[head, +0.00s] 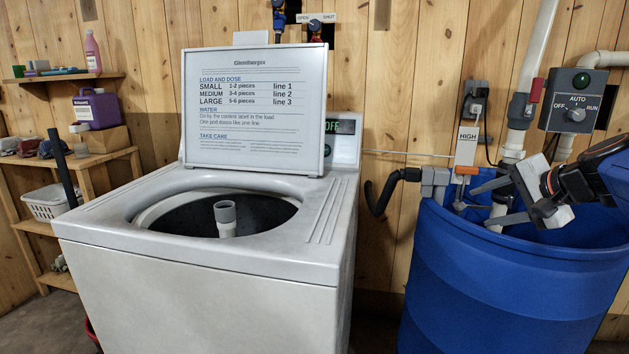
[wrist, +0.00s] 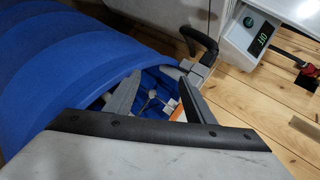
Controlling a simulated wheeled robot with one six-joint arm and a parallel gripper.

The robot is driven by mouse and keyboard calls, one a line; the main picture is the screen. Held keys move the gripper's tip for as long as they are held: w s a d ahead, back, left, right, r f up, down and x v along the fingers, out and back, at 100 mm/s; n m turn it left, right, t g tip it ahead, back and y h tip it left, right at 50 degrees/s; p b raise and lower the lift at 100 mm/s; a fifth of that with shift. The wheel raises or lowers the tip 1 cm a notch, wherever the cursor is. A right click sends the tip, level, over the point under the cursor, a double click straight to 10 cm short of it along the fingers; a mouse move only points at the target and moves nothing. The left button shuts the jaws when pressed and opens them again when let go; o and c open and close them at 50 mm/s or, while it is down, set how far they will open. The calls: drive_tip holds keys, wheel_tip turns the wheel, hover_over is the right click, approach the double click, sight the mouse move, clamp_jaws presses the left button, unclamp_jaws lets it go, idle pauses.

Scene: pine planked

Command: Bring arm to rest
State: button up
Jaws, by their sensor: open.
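My gripper (head: 478,205) is at the right in the head view, over the left part of the blue barrel's (head: 510,295) open top. Its two fingers are spread apart with nothing held between them. In the wrist view my gripper (wrist: 157,98) shows both fingers apart, with the barrel (wrist: 60,60) and its opening behind them. Whether a fingertip touches the fittings at the barrel's rim cannot be told. My arm comes in from the right edge of the head view.
A washing machine (head: 200,290) with its lid up stands left of the barrel. A black hose (head: 379,195), a pipe (head: 521,100), a sensor box marked HIGH (head: 467,145) and a switch box (head: 574,100) are near my gripper. Shelves (head: 85,160) hold bottles and a basket at the left.

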drive_tip(key=s+a+f+n+g, duration=0.4)
drive_tip(key=s+a+f+n, duration=0.2)
drive_tip(key=s+a+f, duration=0.45)
drive_tip(key=s+f+n+g+h, duration=0.1)
drive_tip(key=s+f+n+h, duration=0.2)
drive_tip(key=s+f+n, duration=0.3)
drive_tip(key=s+f, duration=0.3)
drive_tip(key=s, duration=0.2)
drive_tip(key=shift+s+a+f+g, duration=0.15)
drive_tip(key=shift+s+g, duration=0.05)
drive_tip(key=shift+g, duration=0.1)
